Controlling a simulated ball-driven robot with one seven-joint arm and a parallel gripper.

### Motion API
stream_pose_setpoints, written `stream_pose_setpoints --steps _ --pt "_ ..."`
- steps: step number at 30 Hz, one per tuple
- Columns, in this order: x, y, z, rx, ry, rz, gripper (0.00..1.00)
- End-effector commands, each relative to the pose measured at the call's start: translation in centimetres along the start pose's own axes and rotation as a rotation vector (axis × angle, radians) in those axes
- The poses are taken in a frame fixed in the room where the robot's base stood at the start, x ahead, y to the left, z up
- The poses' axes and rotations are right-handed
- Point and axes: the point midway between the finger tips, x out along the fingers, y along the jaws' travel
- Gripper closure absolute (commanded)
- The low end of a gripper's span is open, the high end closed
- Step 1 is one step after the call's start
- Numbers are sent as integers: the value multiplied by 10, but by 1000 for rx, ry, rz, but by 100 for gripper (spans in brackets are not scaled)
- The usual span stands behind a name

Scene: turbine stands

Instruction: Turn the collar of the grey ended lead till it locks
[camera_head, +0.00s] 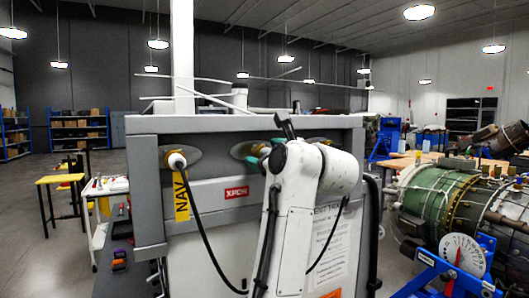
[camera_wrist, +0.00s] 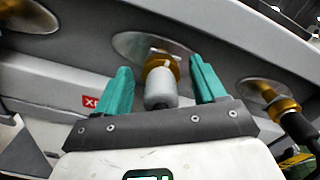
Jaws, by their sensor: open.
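The grey ended lead (camera_wrist: 159,88) is in the middle of the wrist view, its light grey end pointing back toward my gripper. Its brass collar (camera_wrist: 161,64) sits against an oval metal plate on the grey panel. My gripper (camera_wrist: 160,75) is open, with one teal finger on each side of the lead. Gaps show between the fingers and the lead. In the head view my gripper (camera_head: 265,154) is at the panel's middle port, and my arm hides most of the lead there. Whether the collar is locked cannot be told.
A white ended lead (camera_head: 177,161) with a yellow NAV tag (camera_head: 181,195) is in the panel's left port. A black ended lead (camera_wrist: 298,128) with a brass collar is at the right port. The grey panel frame (camera_head: 143,190) juts out around the ports.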

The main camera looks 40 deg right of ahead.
Motion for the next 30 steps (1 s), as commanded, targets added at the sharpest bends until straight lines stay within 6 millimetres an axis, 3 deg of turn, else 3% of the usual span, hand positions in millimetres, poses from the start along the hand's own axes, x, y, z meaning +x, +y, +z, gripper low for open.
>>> stream_pose_setpoints --steps 27,30 --pt "8 0 -1 0 1 0 30" --pt "8 0 -1 -1 1 0 37"
